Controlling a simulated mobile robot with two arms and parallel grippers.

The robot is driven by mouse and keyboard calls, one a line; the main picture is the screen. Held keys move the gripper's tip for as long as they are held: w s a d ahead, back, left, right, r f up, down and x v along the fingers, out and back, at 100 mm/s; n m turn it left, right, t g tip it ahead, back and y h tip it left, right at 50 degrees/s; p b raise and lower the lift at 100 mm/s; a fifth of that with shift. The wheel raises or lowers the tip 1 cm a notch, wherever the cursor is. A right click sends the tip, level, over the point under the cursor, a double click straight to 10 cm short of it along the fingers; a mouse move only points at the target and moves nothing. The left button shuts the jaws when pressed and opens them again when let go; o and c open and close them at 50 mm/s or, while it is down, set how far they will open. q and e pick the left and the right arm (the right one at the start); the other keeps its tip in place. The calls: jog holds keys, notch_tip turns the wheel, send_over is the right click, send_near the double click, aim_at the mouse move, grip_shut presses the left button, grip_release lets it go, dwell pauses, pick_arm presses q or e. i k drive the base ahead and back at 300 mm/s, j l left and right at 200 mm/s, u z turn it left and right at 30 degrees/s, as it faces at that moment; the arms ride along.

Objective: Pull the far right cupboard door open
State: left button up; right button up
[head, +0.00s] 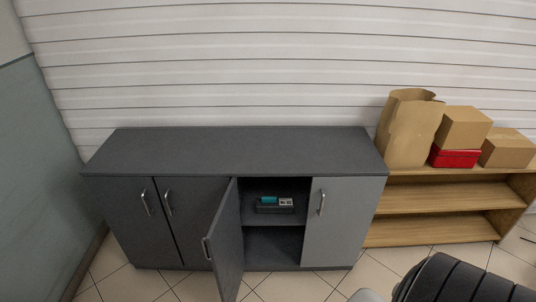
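The far right cupboard door (337,224) is light grey and shut flush in the dark grey cupboard (250,150). Its silver bar handle (322,203) stands upright near the door's upper left edge. The door to its left (228,245) is dark grey and stands open, swung out toward me, with a silver handle (206,248). Neither of my grippers shows in the head view.
The open bay holds a dark case with teal and light items (275,204) on its shelf. Two shut dark doors (130,215) are at the left. A wooden shelf (430,200) with a paper bag (408,128), cardboard boxes (463,128) and a red box (454,158) stands right. Tiled floor lies in front.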

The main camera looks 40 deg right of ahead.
aim_at(341, 210)
jog(key=z, duration=1.2)
